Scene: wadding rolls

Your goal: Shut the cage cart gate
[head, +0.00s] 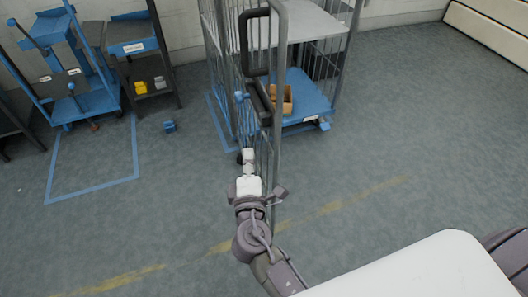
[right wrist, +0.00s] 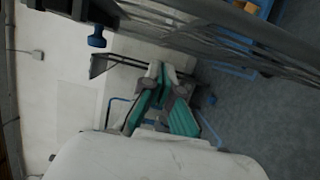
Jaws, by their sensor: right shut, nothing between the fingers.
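The cage cart (head: 341,42) stands at the top middle of the head view, with grey wire sides. Its gate (head: 277,130) swings out towards me and shows nearly edge-on, standing open. A dark loop handle (head: 243,45) is on the gate's upper part, and a blue knob (head: 240,96) shows at its left side. My right gripper (head: 249,152) is shut and empty, low beside the gate's left face; I cannot tell whether it touches. In the right wrist view, the gripper (right wrist: 165,108) shows teal pads, with the gate's bars (right wrist: 225,40) above and a blue knob (right wrist: 96,40) at upper left.
A brown box (head: 285,99) lies on the cart's blue base (head: 310,97). A dark side stand (head: 148,75) and blue frame cart (head: 75,80) stand at the left. A small blue object (head: 169,126) lies on the floor. The floor right of the cart is clear.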

